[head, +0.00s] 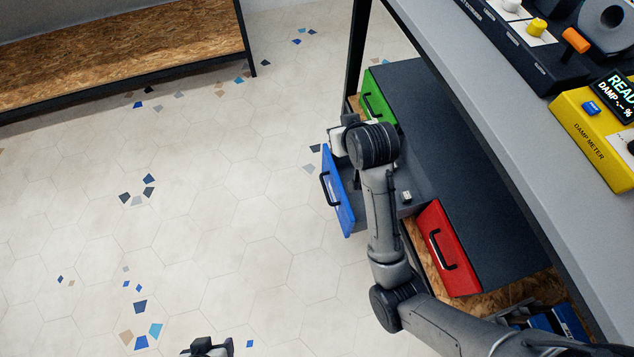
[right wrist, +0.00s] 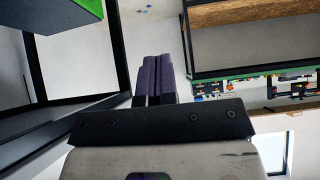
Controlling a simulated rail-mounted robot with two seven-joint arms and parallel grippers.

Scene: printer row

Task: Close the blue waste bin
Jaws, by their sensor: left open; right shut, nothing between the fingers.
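The blue waste bin (head: 340,195) is a drawer with a blue front and a black handle. In the head view it stands pulled out from the dark cabinet under the bench, between a green and a red drawer. My right arm crosses over it and hides part of its inside. The right wrist is near the far end of the blue front; its fingertips are hidden in the head view. In the right wrist view my right gripper (right wrist: 155,60) is shut and empty. My left gripper (head: 208,347) is open at the bottom edge, over the floor, well away from the bin.
The green drawer (head: 376,101) is behind the blue one and the red drawer (head: 448,248) in front. The grey bench top (head: 480,110) overhangs at the right, carrying a yellow damp meter (head: 592,140). A black bench leg (head: 356,50) stands beyond. The tiled floor at left is clear.

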